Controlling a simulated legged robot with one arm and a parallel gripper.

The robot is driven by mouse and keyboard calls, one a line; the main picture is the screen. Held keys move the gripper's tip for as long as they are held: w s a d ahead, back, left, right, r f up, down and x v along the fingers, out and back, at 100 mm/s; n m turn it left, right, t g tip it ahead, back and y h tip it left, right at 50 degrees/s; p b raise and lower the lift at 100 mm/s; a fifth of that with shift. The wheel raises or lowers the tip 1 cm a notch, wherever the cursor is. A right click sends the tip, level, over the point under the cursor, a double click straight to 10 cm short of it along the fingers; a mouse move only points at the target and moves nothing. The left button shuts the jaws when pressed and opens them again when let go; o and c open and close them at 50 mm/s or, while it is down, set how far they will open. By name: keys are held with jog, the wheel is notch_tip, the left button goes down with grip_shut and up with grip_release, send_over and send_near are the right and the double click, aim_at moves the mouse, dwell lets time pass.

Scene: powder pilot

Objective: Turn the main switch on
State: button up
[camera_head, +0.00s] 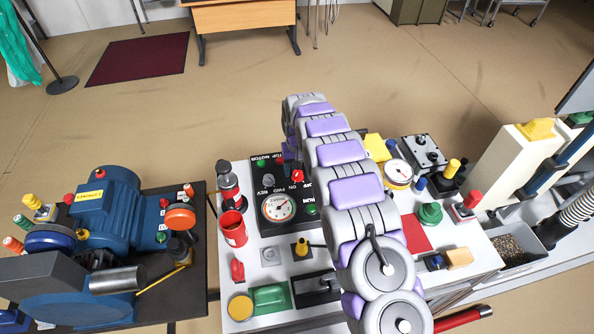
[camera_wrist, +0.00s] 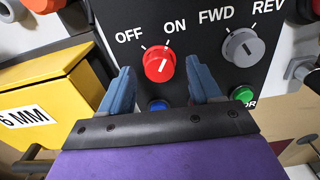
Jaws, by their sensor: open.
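The main switch is a red rotary knob (camera_wrist: 159,67) on a black panel (camera_wrist: 205,62), under the white words OFF and ON. Its white pointer line leans up and right, toward the ON mark. My gripper (camera_wrist: 160,80) is open, with one blue-grey finger at the lower left of the knob and one at its lower right. Gaps show between the knob and both fingers. In the head view the red knob (camera_head: 297,176) shows beside my arm, which hides part of the panel. The fingers cannot be made out there.
A grey FWD/REV knob (camera_wrist: 242,47) sits right of the red one. A blue button (camera_wrist: 158,105) and a green button (camera_wrist: 243,94) are below. A yellow box (camera_wrist: 45,100) stands at left. A gauge (camera_head: 278,207) shares the panel. A blue motor (camera_head: 105,210) stands left of the table.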

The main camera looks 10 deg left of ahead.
aim_at(297, 173)
notch_tip(297, 173, up, 16)
jog(key=p, duration=0.1)
jog(key=shift+f, duration=0.1)
dwell(0.5)
